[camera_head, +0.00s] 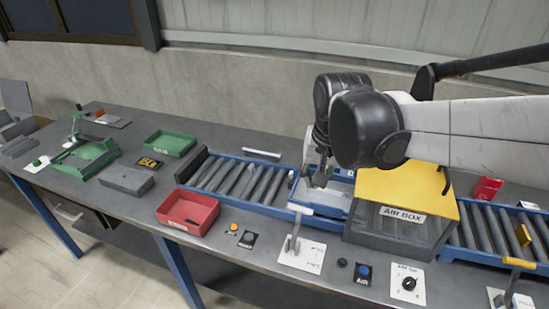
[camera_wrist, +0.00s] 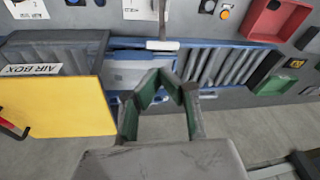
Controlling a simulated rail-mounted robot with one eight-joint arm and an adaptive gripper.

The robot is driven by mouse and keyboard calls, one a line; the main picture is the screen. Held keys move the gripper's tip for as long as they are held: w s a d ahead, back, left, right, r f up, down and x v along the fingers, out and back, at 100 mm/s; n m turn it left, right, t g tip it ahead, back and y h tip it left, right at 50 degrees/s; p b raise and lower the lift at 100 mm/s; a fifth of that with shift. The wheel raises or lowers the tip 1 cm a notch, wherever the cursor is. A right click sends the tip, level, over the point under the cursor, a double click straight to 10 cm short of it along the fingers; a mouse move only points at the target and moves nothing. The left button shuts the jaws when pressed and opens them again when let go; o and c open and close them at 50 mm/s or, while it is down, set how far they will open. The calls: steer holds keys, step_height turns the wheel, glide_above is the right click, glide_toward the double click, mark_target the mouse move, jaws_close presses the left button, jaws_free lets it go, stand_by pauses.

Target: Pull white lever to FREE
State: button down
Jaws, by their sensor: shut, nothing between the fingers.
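The white lever (camera_head: 300,212) stands on a white label plate (camera_head: 302,256) at the front edge of the bench, left of the air box. Its grey shaft rises from the plate to a white crossbar handle. In the wrist view the white handle (camera_wrist: 162,44) lies just beyond my fingertips. My gripper (camera_wrist: 160,72) is shut and empty, with its green-padded fingers pointing toward the handle. In the head view my gripper (camera_head: 321,178) is above the conveyor, behind and above the lever handle, apart from it. The plate's lettering is too small to read.
The yellow-topped air box (camera_head: 400,218) stands close to the right of the lever. The roller conveyor (camera_head: 240,180) runs behind. A red tray (camera_head: 188,211) is at left. A dial plate (camera_head: 408,284) and a yellow-handled lever (camera_head: 519,263) are at right.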

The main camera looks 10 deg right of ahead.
steer(key=w+f+m+g+p, duration=0.2)
steer(key=w+f, duration=0.3)
steer(key=w, duration=0.4)
steer(key=shift+f+m+g, duration=0.3)
steer(key=shift+m+g, duration=0.2)
steer(key=shift+g, duration=0.4)
steer(key=shift+f, duration=0.1)
steer(key=p, duration=0.1)
glide_toward(296, 227)
steer(key=w+f, duration=0.1)
steer(key=w+d+f, duration=0.1)
steer(key=w+f, duration=0.3)
steer(key=shift+d+f, duration=0.25)
steer(key=shift+d, duration=0.05)
